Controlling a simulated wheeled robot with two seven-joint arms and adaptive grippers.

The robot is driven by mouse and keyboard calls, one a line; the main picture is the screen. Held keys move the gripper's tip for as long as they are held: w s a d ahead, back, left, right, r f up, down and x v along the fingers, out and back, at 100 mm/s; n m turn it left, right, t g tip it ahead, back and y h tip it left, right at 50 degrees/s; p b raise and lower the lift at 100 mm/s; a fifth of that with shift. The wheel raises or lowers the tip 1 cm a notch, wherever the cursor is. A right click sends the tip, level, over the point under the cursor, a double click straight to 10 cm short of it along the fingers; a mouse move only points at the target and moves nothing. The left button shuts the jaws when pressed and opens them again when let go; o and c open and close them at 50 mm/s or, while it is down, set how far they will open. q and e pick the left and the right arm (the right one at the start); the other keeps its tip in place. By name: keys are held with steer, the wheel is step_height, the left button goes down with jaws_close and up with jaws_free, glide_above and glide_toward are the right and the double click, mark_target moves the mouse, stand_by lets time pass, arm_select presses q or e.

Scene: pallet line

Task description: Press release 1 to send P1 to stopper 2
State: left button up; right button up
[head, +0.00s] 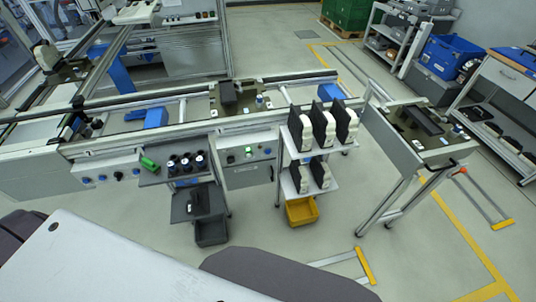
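A conveyor line (185,131) runs across the head view. A pallet (218,110) with a dark block and small parts sits at its middle. Another pallet (408,132) with a dark block is on the separate section at the right. A third pallet-like plate shows at the far left (68,72). Labels are too small to read, so I cannot tell which is P1. I cannot tell which button is release 1. Neither gripper is in view.
A small shelf (160,175) with dark cylinders and a green part stands before the line. A rack (299,160) holds black-and-white parts above a yellow bin (301,211). A grey bin (210,232) is low at centre. Floor is free between the rack and the right section.

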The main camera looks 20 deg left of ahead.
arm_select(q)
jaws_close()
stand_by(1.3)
